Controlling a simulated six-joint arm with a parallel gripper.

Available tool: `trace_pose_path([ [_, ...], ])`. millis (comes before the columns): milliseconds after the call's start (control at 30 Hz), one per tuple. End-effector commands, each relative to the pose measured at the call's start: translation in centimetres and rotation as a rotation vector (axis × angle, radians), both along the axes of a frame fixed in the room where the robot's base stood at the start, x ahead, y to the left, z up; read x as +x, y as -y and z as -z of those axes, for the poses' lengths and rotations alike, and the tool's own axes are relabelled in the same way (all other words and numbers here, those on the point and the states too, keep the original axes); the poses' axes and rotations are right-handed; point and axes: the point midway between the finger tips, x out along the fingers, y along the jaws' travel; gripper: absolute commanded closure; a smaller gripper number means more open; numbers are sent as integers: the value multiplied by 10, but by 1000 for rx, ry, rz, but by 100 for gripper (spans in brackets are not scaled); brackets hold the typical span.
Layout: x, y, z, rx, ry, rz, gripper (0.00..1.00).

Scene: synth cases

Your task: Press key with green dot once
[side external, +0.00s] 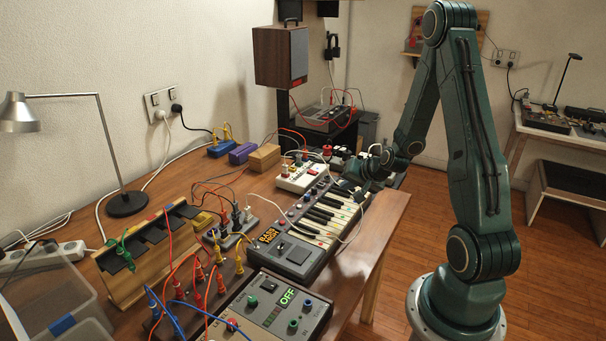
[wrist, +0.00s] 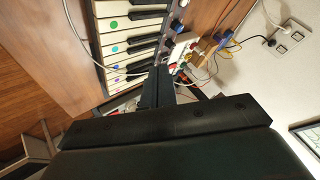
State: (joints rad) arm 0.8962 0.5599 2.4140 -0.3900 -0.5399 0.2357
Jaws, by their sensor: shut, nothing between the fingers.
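The keyboard (side external: 293,253) lies on the wooden table, its white keys facing the right edge. In the wrist view, a white key with a green dot (wrist: 113,25) shows at the upper left. My gripper (wrist: 160,72) is shut and empty, seen beside the far end of the keys. In the side view my gripper (side external: 348,188) is over the keyboard's far end; contact with a key cannot be told.
A pale cable (wrist: 80,40) crosses the keys. A white box with knobs (side external: 299,178) stands behind the keyboard's far end. A grey unit reading OFF (side external: 275,305) and a patch panel with colored cables (side external: 207,290) sit in front. The table's right edge is close.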

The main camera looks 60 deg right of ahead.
Motion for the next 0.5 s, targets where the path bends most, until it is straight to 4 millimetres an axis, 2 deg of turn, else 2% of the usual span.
trace_pose_path([
  [500, 0, 0, 44, 4, -2, 0, 100],
])
